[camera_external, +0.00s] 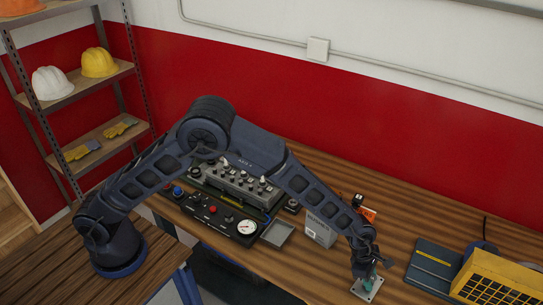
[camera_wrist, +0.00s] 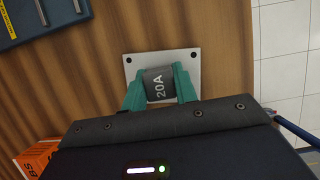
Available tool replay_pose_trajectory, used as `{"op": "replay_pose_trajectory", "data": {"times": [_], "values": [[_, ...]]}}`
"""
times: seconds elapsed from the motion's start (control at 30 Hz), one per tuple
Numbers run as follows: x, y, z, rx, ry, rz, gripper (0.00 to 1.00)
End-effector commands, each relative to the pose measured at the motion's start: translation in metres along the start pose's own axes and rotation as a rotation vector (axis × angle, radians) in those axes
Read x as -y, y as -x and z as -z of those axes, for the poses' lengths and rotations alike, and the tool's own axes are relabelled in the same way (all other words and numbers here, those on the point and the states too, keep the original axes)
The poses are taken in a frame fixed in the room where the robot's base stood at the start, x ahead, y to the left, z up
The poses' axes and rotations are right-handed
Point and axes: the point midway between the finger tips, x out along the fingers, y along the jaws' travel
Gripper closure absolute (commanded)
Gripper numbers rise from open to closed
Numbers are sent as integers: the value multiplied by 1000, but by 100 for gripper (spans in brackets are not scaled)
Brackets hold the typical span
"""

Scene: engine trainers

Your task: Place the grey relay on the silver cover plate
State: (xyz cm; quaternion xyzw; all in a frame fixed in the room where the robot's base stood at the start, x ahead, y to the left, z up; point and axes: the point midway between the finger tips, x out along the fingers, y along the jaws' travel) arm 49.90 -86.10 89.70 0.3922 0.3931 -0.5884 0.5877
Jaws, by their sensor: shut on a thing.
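The grey relay (camera_wrist: 158,84), marked 20A, is between the two green fingers of my gripper (camera_wrist: 159,88) in the wrist view. The gripper is shut on it. The silver cover plate (camera_wrist: 190,57), with screw holes at its corners, lies flat on the wooden bench directly beneath the relay. I cannot tell whether the relay touches the plate or is just above it. In the external view my gripper (camera_external: 367,282) is low over the cover plate (camera_external: 373,293) near the bench's front edge, and the relay is hidden there by the gripper.
A white box (camera_external: 320,230) and an orange box (camera_external: 369,214) stand behind my gripper. A dark blue folder (camera_external: 433,266) and a yellow slotted unit (camera_external: 497,281) lie to the right. An engine trainer panel (camera_external: 213,213) and a grey tray (camera_external: 277,234) are to the left.

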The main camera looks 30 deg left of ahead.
Motion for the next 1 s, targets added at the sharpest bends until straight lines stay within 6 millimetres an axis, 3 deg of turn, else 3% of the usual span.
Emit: {"op": "replay_pose_trajectory", "data": {"times": [0.27, 0.3, 0.4, 0.77, 1.0], "values": [[0, -2, 1, -1, 1, 0, 94], [0, -2, 1, 0, 1, 0, 68], [0, -2, 1, 0, 1, 0, 50], [0, 2, 0, 0, 0, -1, 50], [-1, 34, 0, 1, 1, -1, 50]]}}
